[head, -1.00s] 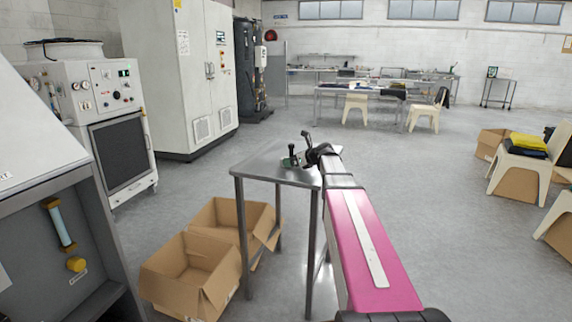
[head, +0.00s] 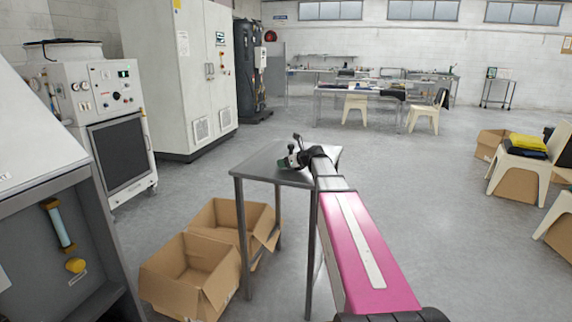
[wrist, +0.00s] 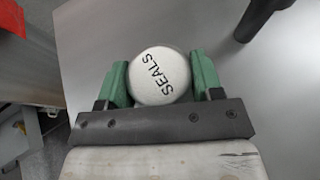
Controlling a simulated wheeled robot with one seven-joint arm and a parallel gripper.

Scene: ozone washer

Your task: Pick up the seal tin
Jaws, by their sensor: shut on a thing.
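The seal tin (wrist: 158,76) is round with a pale lid marked "SEALS". In the wrist view it sits between the two green fingers of my gripper (wrist: 160,80), which is shut on it. In the head view my gripper (head: 293,159) is at the top of the small metal table (head: 262,171), and the tin is too small and hidden there to make out clearly. I cannot tell whether the tin still touches the tabletop.
Two open cardboard boxes (head: 190,270) stand on the floor left of the table. White cabinets (head: 185,75) are behind on the left. Chairs (head: 522,165) with folded cloths and boxes are at right. The floor between is clear.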

